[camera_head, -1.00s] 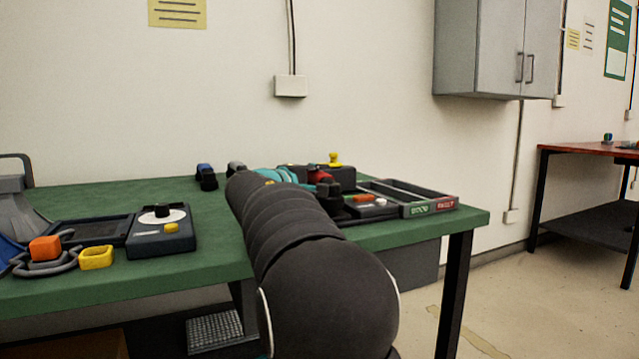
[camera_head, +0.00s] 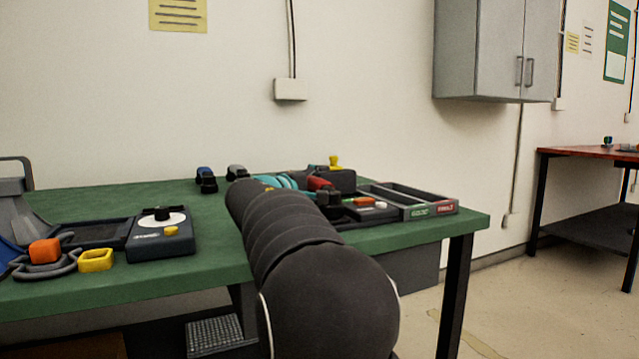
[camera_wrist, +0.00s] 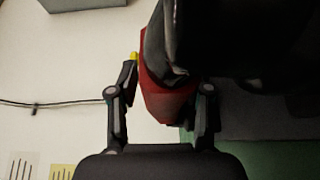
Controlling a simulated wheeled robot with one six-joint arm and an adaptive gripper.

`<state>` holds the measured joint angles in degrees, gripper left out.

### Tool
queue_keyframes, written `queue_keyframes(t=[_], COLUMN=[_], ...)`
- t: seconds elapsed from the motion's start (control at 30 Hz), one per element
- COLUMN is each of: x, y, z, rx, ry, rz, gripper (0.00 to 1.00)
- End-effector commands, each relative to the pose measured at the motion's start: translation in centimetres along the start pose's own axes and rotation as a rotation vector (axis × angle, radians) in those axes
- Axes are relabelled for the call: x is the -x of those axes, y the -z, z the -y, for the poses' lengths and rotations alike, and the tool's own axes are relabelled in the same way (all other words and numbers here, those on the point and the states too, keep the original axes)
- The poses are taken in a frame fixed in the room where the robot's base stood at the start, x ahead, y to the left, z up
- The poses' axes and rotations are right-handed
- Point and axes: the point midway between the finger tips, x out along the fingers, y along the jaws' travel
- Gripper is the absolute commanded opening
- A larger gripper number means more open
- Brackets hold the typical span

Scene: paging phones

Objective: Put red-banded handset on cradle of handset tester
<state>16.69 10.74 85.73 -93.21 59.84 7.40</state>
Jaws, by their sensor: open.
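The red-banded handset shows as a red piece (camera_head: 318,184) with dark parts, beyond my arm near the right end of the green table. In the wrist view its red band (camera_wrist: 166,100) lies between the two fingers of my open gripper (camera_wrist: 161,95), with a dark end above it. I cannot tell whether a finger touches it. A dark device (camera_head: 362,208) with a red-orange bar and a white part stands beside it at the right, partly hidden; I cannot tell whether this is the handset tester. Its cradle is not clearly visible.
A tray (camera_head: 430,211) with green and red labels stands at the table's right end. A blue handset (camera_head: 206,180) and a grey one (camera_head: 237,172) are at the back. Green tabletop (camera_head: 218,218) is clear between.

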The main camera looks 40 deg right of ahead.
Motion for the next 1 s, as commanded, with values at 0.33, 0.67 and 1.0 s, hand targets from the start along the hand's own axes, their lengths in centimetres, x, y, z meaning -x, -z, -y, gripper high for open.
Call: queue_keyframes(t=[0.33,0.67,1.0], x=[6.4,11.3,12.0], y=[0.1,0.1,0.0], z=[0.0,0.0,0.0], rx=[-0.001,0.000,0.000], ry=[0.000,0.000,0.000], rz=[-0.005,-0.003,0.000], gripper=[0.49,0.49,0.49])
